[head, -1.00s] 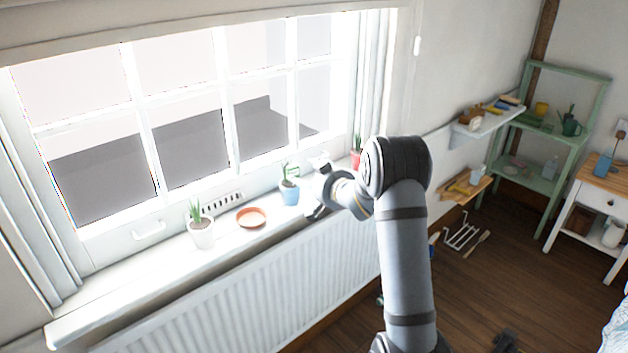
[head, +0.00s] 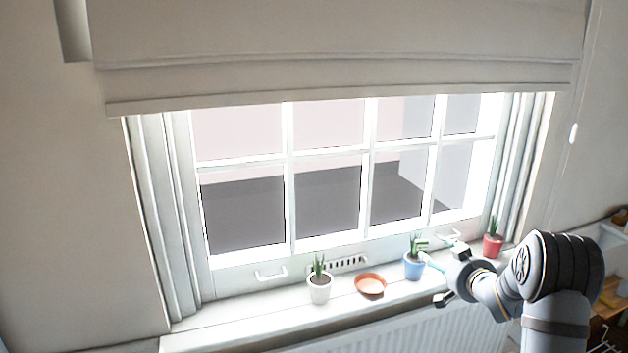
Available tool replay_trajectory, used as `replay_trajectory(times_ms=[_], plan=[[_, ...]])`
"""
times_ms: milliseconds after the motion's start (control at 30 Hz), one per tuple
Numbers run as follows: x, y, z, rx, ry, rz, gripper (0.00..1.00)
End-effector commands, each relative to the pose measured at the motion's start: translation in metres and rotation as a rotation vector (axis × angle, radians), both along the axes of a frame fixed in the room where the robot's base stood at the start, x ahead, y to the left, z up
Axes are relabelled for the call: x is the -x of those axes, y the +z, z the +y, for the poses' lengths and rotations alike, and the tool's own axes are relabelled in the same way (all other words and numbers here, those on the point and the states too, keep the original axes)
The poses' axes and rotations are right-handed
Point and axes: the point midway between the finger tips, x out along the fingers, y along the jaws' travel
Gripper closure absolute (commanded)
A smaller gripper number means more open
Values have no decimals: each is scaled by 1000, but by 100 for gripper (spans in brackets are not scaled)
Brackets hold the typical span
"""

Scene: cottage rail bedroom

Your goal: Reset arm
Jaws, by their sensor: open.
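My gripper (head: 444,271) is at the right end of the windowsill, by the blue pot (head: 413,266) with a green plant. Its jaws are open, with one finger low in front of the sill and the other higher up, beyond the pot. I cannot tell whether it touches the pot. My arm comes in from the lower right and hides part of the sill.
On the sill (head: 246,328) stand a white potted plant (head: 319,289), a terracotta saucer (head: 370,285) and a red pot (head: 492,246). A radiator (head: 420,333) is below. The window has a fabric blind (head: 330,60) above. The sill's left end is clear.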

Motion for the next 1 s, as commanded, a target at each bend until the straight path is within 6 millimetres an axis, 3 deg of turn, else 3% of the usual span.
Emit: replay_trajectory(times_ms=[500, 667, 733, 1000], plan=[[-88, -32, 1, 0, 1, 1, 37], [-102, -37, 0, 0, 0, 1, 37], [-101, -29, -1, 0, -1, 0, 37], [-101, -29, 0, -1, 0, 1, 37]])
